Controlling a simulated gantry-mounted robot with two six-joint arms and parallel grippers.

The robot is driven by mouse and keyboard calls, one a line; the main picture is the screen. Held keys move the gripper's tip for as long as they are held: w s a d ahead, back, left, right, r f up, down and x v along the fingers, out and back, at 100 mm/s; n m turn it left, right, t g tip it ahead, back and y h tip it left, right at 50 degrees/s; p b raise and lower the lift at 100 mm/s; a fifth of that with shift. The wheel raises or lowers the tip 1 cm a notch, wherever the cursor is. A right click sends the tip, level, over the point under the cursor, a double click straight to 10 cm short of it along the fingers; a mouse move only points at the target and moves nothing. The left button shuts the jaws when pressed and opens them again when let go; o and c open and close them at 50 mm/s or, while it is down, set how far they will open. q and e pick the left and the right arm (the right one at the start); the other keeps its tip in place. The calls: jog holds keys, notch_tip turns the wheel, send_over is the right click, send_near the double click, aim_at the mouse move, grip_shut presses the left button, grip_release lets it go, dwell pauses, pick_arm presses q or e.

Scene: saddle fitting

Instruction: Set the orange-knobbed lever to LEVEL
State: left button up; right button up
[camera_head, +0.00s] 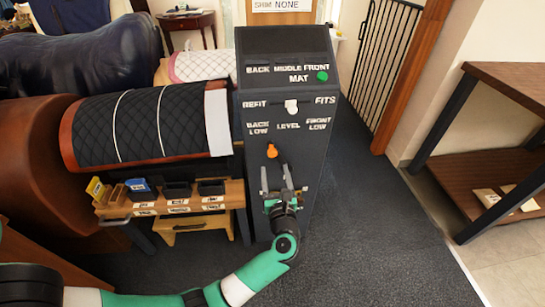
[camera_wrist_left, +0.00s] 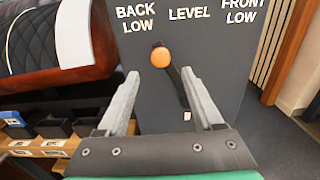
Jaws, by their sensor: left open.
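The orange-knobbed lever (camera_head: 271,150) is on the dark panel (camera_head: 286,114), below the printed words BACK LOW, LEVEL and FRONT LOW. In the left wrist view its orange knob (camera_wrist_left: 160,57) is up and left of the lever's lower end, so the lever leans toward BACK LOW, left of LEVEL. My left gripper (camera_head: 275,174) is open just below the knob. In the wrist view its fingertips (camera_wrist_left: 160,74) are on either side of the shaft, the knob showing just beyond them. I cannot tell whether either finger touches it. My right gripper is not in view.
Higher on the panel are a white knob (camera_head: 291,106) between REFIT and FITS and a green knob (camera_head: 322,76) at FRONT. A quilted black saddle pad (camera_head: 140,127) lies to the left, above a wooden tray rack (camera_head: 233,193). The carpet to the right is clear.

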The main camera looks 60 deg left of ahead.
aim_at(273, 155)
pick_arm(q)
jog(key=b+x, duration=0.2)
jog(key=x, duration=0.5)
jog(key=shift+w+a+f, duration=0.15)
jog(key=shift+a, duration=0.05)
jog(key=shift+w+a, duration=0.2)
jog(key=shift+a, duration=0.4)
jog(key=shift+c, duration=0.3)
grip_shut()
